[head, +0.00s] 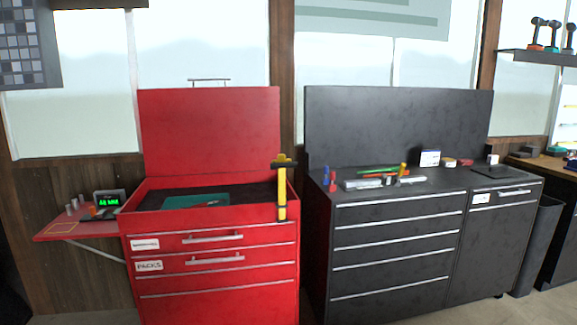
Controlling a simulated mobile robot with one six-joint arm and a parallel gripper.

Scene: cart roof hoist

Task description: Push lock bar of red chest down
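The red chest (215,285) stands left of centre with its large lid (209,130) raised upright. A yellow upright bar (282,205) with a black crosspiece (284,163) and a yellow tip stands at the chest's front right corner; it looks like the lock bar, in a raised position. Its lower end reaches just below the chest's top rim. A green tray (196,202) lies in the open top compartment. The drawers below, two with white labels, look closed. My gripper is not in view.
A red side shelf (78,226) on the chest's left holds a lit green display (108,200) and small items. A black cabinet (395,250) with tools on top stands close on the right, with a narrow gap between. A dark bin (538,245) stands farther right.

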